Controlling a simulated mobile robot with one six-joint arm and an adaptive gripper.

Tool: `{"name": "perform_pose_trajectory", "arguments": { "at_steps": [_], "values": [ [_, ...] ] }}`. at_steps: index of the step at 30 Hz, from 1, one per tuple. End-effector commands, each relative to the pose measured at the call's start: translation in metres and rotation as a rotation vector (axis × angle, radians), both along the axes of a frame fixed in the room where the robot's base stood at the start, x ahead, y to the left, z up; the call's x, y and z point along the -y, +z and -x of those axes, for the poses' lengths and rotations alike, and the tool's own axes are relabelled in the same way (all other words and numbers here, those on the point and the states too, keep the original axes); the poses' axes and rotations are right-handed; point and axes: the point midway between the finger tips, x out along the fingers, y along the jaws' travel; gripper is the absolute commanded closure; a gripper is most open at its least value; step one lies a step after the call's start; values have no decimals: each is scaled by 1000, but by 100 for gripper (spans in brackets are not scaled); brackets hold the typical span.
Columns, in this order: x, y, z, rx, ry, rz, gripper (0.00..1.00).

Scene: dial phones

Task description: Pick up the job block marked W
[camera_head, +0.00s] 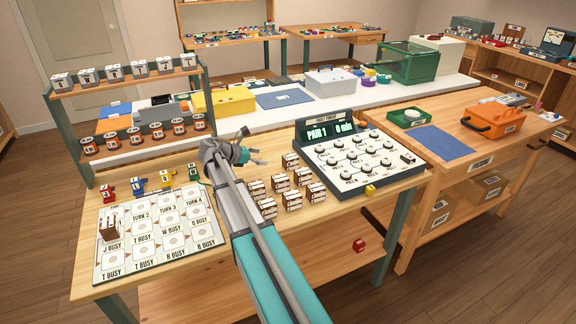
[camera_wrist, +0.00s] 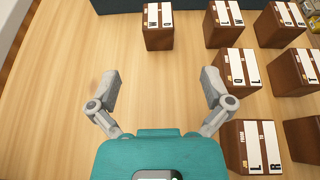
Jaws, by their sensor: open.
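Several brown job blocks (camera_head: 292,199) with white lettered labels stand in rows on the wooden table. In the wrist view, one block (camera_wrist: 158,36) stands ahead of the gap between my fingers. Others stand to the right, including a near one (camera_wrist: 244,158) beside my right finger.
A board of labelled squares (camera_head: 122,271) lies at the left, with one brown block (camera_head: 109,226) on it. A console with dials (camera_head: 350,160) stands behind and right of the blocks. A small shelf (camera_head: 77,93) stands at the back left.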

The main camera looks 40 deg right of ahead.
Motion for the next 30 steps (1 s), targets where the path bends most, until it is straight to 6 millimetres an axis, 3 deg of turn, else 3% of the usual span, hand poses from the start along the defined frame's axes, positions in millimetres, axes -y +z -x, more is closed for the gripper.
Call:
{"name": "perform_pose_trajectory", "arguments": {
  "at_steps": [14,30],
  "values": [
    [4,-4,0,0,6,0,0],
    [66,-32,14,0,8,0,0]
  ]
}}
